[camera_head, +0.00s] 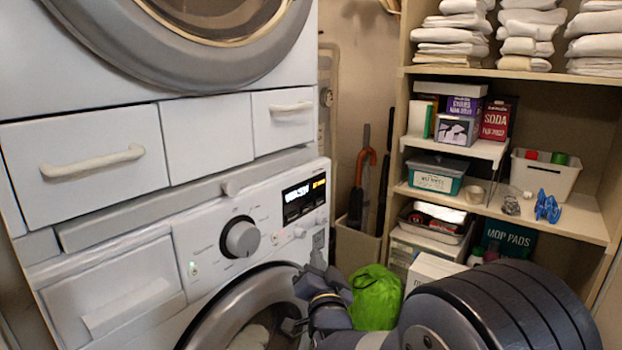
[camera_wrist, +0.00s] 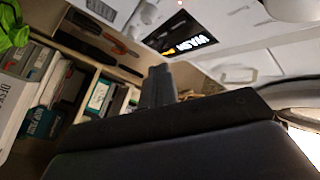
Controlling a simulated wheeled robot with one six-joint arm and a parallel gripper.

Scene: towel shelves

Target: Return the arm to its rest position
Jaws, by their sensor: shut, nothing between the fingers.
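My gripper (camera_head: 318,265) is in front of the lower washing machine (camera_head: 125,295), beside the right edge of its round door (camera_head: 235,300). My dark arm reaches to it from the lower right of the head view. In the wrist view the fingers (camera_wrist: 157,85) are together and hold nothing. The washer's lit display (camera_wrist: 190,42) and a shelf unit lie beyond them there. From these views I cannot tell the exact gap between my gripper and the washer door.
A bright green bag (camera_head: 376,298) lies just right of my gripper. A shelf unit (camera_head: 500,75) with folded towels, boxes and bins stands at the right. An umbrella (camera_head: 362,180) stands in a holder between washer and shelves. A white upper machine (camera_head: 80,90) sits above the washer.

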